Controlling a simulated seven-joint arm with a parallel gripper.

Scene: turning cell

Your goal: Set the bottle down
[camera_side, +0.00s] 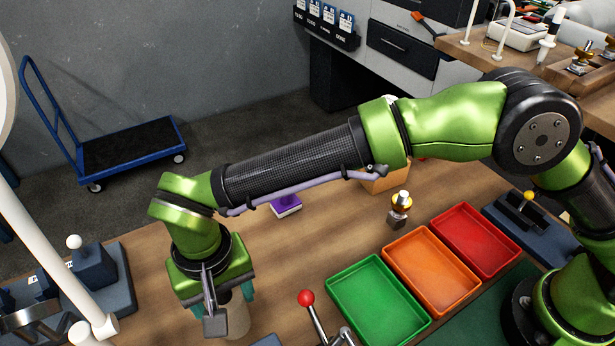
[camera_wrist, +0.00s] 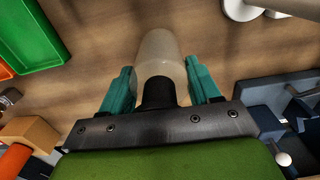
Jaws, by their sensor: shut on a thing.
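The bottle is a pale, cloudy, translucent body with a black neck or cap. In the wrist view the bottle (camera_wrist: 158,55) lies between the two teal fingers of my gripper (camera_wrist: 160,82), which are shut on it. In the side view my gripper (camera_side: 228,300) points down at the front left of the wooden table, and the bottle (camera_side: 238,316) shows partly below it. The bottle looks upright there. I cannot tell whether its base touches the table.
Green (camera_side: 378,302), orange (camera_side: 432,270) and red (camera_side: 475,240) trays stand right of my gripper. A red-knobbed lever (camera_side: 307,298) stands close on its right. A dark blue fixture (camera_side: 95,270) and a white post (camera_side: 50,250) are at left. Bare wood (camera_side: 275,255) lies behind.

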